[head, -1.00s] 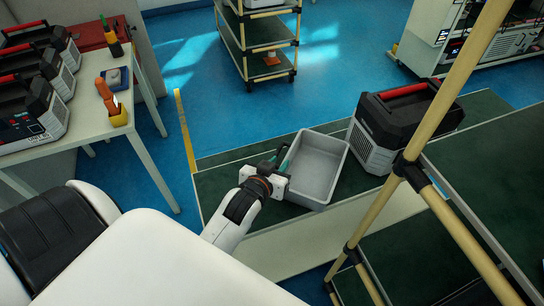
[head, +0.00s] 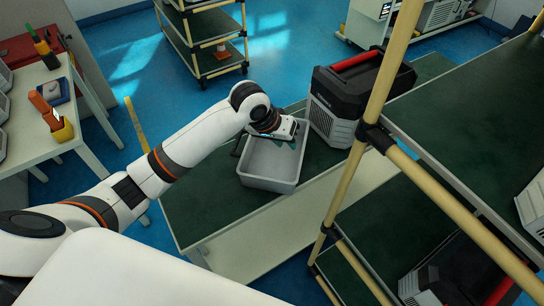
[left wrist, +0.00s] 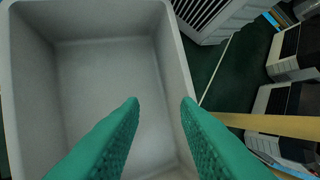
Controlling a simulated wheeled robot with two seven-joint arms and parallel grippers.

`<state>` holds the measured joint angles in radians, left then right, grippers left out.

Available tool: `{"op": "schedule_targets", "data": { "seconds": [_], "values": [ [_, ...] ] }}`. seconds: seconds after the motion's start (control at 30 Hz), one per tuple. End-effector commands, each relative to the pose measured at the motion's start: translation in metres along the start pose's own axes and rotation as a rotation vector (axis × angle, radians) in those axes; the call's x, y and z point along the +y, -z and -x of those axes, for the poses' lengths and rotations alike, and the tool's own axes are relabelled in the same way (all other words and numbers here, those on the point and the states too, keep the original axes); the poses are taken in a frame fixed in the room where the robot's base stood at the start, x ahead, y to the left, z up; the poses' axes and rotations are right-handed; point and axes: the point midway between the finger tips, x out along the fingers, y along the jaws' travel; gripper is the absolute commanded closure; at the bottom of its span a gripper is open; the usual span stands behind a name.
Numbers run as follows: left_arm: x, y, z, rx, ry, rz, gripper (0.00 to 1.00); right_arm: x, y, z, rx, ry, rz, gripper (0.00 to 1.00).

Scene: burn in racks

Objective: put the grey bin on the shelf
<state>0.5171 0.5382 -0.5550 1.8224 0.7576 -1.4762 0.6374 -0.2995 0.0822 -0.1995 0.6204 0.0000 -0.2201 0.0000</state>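The grey bin (head: 268,183) is an empty open tub standing upright on the green-topped bench (head: 200,205). My left gripper (head: 288,141) is over the bin's far right part, by its rim. In the left wrist view, the green fingers (left wrist: 160,105) are spread apart above the bin (left wrist: 105,75), with the right finger overlapping the side rim. Nothing is visibly clamped between them; whether they touch the rim is unclear. The shelf rack with yellow posts has a green upper shelf (head: 470,105) at the right. My right gripper is out of view.
A black and grey case with a red handle (head: 350,95) stands on the bench close behind the bin. A yellow post (head: 355,165) rises at the right. More cases sit on the rack's lower shelf. A white table (head: 40,125) is at the left.

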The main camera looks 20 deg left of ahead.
Motion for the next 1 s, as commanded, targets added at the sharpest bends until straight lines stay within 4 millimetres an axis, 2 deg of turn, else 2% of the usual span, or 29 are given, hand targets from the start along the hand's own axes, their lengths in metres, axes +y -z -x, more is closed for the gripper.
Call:
{"op": "schedule_targets", "data": {
  "seconds": [0.03, 0.2, 0.3, 0.4, 0.47, 0.8, 1.0],
  "values": [
    [0.019, -0.009, 0.010, 0.057, -0.057, 0.015, 0.71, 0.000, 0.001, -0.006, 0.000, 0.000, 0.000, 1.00],
    [0.067, -0.016, 0.052, 0.248, -0.200, 0.108, 0.71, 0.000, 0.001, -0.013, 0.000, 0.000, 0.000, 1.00],
    [0.083, -0.017, 0.071, 0.311, -0.247, 0.152, 0.71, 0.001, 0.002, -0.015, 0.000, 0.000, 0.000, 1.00],
    [0.091, -0.016, 0.080, 0.343, -0.268, 0.176, 0.71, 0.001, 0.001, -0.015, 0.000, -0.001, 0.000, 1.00],
    [0.093, -0.014, 0.077, 0.352, -0.273, 0.181, 0.71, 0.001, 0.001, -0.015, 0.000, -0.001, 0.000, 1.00],
    [0.104, 0.005, 0.029, 0.351, -0.271, 0.178, 0.71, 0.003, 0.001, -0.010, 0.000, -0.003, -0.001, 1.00],
    [0.106, 0.008, 0.015, 0.350, -0.270, 0.178, 0.71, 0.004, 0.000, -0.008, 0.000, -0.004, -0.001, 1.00]
  ]
}}
